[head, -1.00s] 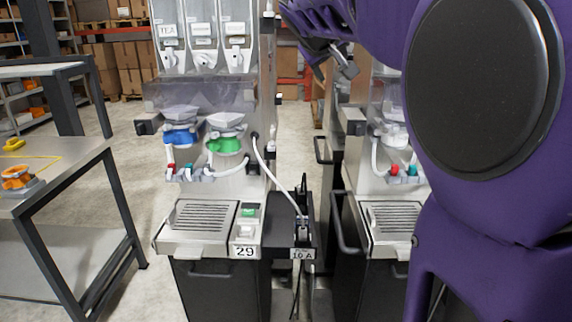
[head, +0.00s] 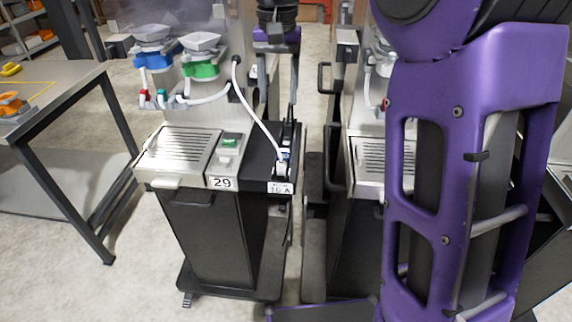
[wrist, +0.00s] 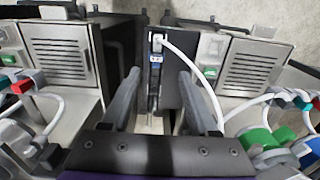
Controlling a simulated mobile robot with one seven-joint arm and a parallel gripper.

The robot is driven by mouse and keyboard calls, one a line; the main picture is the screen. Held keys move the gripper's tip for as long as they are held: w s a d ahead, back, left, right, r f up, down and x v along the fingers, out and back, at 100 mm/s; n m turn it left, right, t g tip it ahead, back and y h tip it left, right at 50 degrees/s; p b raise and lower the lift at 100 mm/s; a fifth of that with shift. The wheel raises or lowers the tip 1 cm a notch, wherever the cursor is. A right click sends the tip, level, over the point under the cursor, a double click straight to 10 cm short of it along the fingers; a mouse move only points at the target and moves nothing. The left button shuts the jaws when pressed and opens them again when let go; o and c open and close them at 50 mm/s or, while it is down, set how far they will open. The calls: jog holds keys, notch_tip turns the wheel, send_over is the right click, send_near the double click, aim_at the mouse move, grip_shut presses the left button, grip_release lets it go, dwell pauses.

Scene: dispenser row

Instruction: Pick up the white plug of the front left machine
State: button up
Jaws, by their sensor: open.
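The front left machine (head: 222,161) carries the number 29. Its white plug (head: 283,158) sits upright in a black socket box at its right side, with a white cable curving up to the machine's body. In the wrist view the plug (wrist: 157,42) and its cable (wrist: 205,85) show at the top middle, beyond the fingertips. My gripper (wrist: 158,74) is open and empty, with one finger to each side of the line to the plug. In the head view my gripper (head: 280,95) points down above the socket box, apart from the plug.
A second machine (head: 382,150) stands to the right; it is at left in the wrist view. A narrow gap parts the two. The white cable runs close to one finger. A table (head: 75,100) stands at the left, with free floor before it.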

jog(key=b, duration=0.2)
send_over(281, 162)
jog(key=w, duration=0.1)
notch_tip(281, 162, down, 11)
jog(key=shift+w+a+f, duration=0.1)
jog(key=shift+f, duration=0.05)
jog(key=f, duration=0.2)
jog(key=s+f+b, duration=0.1)
jog(key=f, duration=0.1)
jog(key=shift+s+f, duration=0.15)
jog(key=shift+s, duration=0.05)
jog(key=shift+w+f, duration=0.1)
jog(key=shift+f, duration=0.35)
grip_shut()
